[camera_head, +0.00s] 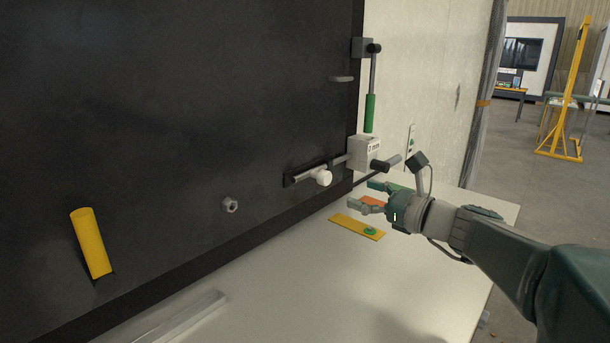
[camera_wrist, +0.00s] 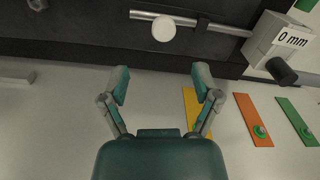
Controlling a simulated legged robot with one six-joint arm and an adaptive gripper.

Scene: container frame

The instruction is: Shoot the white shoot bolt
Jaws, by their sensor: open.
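The white shoot bolt is a horizontal metal rod with a round white knob (camera_head: 323,178), mounted low on the black panel. Its rod points right towards a grey block (camera_head: 364,153) labelled "0 mm". In the wrist view the white knob (camera_wrist: 164,29) is near the top, ahead of my gripper, and the labelled block (camera_wrist: 277,45) is to its right. My gripper (camera_head: 370,197) is open and empty, right of and below the knob in the head view. In the wrist view its two fingers (camera_wrist: 161,84) are spread apart, and the knob lies beyond them, not touched.
A yellow cylinder (camera_head: 91,243) and a hex nut (camera_head: 230,205) are on the black panel (camera_head: 180,100). A green-handled vertical rod (camera_head: 370,113) is above the block. Yellow (camera_wrist: 193,108), orange (camera_wrist: 253,120) and green (camera_wrist: 297,121) plates lie on the pale surface below.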

